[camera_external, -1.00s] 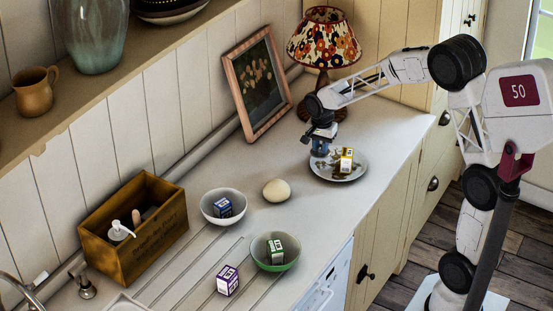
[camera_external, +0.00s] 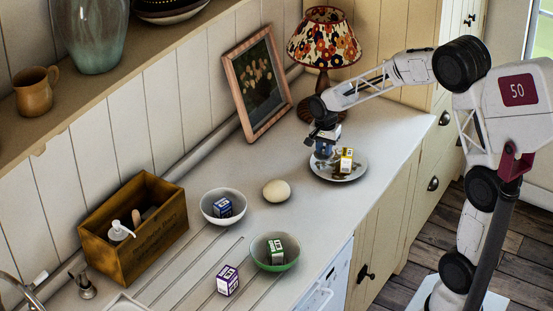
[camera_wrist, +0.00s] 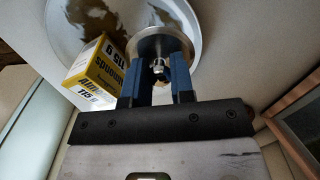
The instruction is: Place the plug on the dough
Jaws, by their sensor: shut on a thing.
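The plug is a round metal disc (camera_wrist: 161,44) with a small knob, seen in the wrist view. My gripper (camera_wrist: 158,75) has its two blue fingers shut on the plug's knob. In the external view my gripper (camera_external: 325,152) is at the left part of the plate, beside a yellow box. Whether the plug touches the plate cannot be told. The dough is a pale, smooth, rounded lump (camera_external: 277,190) on the counter, left of the plate and apart from my gripper.
The patterned plate (camera_external: 345,178) carries the yellow almonds box (camera_external: 346,160), close beside the plug. A purple box (camera_external: 228,281) and wooden crate (camera_external: 150,225) stand farther left. A lamp (camera_external: 324,40) stands behind.

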